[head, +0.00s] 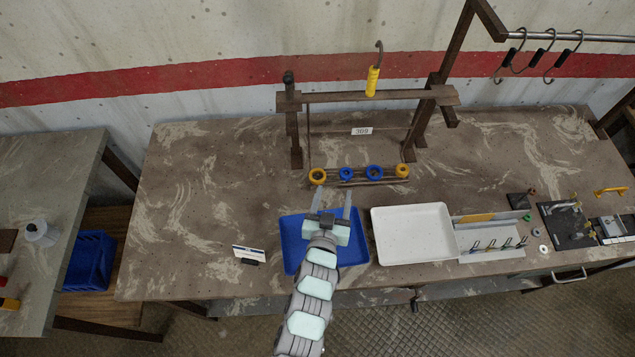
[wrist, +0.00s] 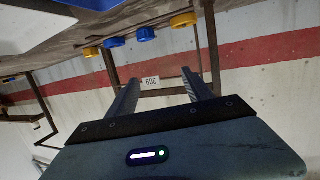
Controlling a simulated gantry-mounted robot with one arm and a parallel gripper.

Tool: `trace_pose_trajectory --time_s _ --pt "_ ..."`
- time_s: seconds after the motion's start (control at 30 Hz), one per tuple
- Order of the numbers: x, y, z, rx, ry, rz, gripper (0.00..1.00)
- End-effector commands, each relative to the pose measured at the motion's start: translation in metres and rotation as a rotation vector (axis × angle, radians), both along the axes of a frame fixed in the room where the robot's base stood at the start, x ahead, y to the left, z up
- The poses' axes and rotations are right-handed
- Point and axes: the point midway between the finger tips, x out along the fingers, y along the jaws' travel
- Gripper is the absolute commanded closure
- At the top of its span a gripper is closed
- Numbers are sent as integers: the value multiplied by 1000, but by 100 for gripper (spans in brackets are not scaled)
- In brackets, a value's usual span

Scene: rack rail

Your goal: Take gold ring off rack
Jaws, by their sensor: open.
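Two gold rings sit at the ends of the low rack rail (head: 360,183), the left gold ring (head: 317,176) and the right gold ring (head: 402,171). A blue ring (head: 346,174) and another blue ring (head: 374,172) are between them. In the wrist view the row appears turned over, with a nearer-looking gold ring (wrist: 183,19), two blue rings (wrist: 146,34) and a smaller gold ring (wrist: 90,52). My gripper (head: 333,193) is open and empty, above the blue tray and in front of the rail's left part. Its fingers (wrist: 162,76) touch no ring.
A blue tray (head: 291,240) lies below my gripper, with a white tray (head: 411,257) to its right. A dark frame (head: 330,97) bearing a yellow-handled hook (head: 372,80) rises behind the rings. A card (head: 249,252) stands at the left. The table's left part is mostly clear.

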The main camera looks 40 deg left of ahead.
Motion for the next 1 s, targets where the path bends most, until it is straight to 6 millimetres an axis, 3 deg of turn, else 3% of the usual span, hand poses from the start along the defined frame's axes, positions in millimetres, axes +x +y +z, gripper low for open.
trace_pose_trajectory --time_s 0.03,0.1,0.3,0.7,1.0 --pt "-11 13 -18 -23 41 40 40" --pt "-23 25 -33 -54 91 84 40" --pt "-37 40 -50 -92 152 137 40" --pt "-2 68 -66 -92 150 136 40" --pt "11 77 -69 -92 149 135 40"
